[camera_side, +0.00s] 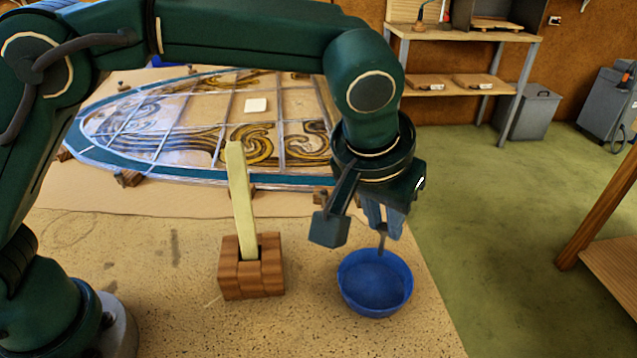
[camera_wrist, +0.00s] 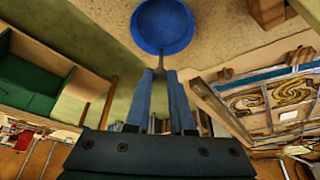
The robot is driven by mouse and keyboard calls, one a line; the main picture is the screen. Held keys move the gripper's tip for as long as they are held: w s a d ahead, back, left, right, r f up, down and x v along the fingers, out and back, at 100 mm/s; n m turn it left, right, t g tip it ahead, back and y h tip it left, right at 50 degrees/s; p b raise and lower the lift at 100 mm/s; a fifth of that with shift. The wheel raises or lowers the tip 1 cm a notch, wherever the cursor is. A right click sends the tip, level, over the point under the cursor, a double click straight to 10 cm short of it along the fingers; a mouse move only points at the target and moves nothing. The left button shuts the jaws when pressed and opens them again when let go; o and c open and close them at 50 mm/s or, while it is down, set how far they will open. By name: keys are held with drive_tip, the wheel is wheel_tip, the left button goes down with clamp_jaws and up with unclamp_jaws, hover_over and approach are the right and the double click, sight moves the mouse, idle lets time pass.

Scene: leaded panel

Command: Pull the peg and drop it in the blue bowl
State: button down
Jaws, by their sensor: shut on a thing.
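The bowl stands on the tabletop and looks empty. In the wrist view my gripper (camera_wrist: 160,72) shows two blue-grey fingers close together, with the peg (camera_wrist: 158,60) between their tips. Its end overlaps the near rim of the bowl (camera_wrist: 163,27) there. The part of the peg between the fingers is hidden.
A brown wooden block (camera_side: 251,278) with a tall pale yellow strip (camera_side: 240,200) standing slightly tilted in it is left of the bowl. The leaded panel (camera_side: 200,125) lies behind. The table's right edge is close to the bowl. Bare tabletop (camera_side: 150,300) lies left of the block.

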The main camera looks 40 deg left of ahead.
drive_tip(key=shift+f, duration=0.15)
drive_tip(key=shift+f, duration=1.25)
hover_over(371, 292)
drive_tip(key=shift+f, duration=2.5)
idle(0.8)
drive_tip(key=c, duration=0.7)
unclamp_jaws()
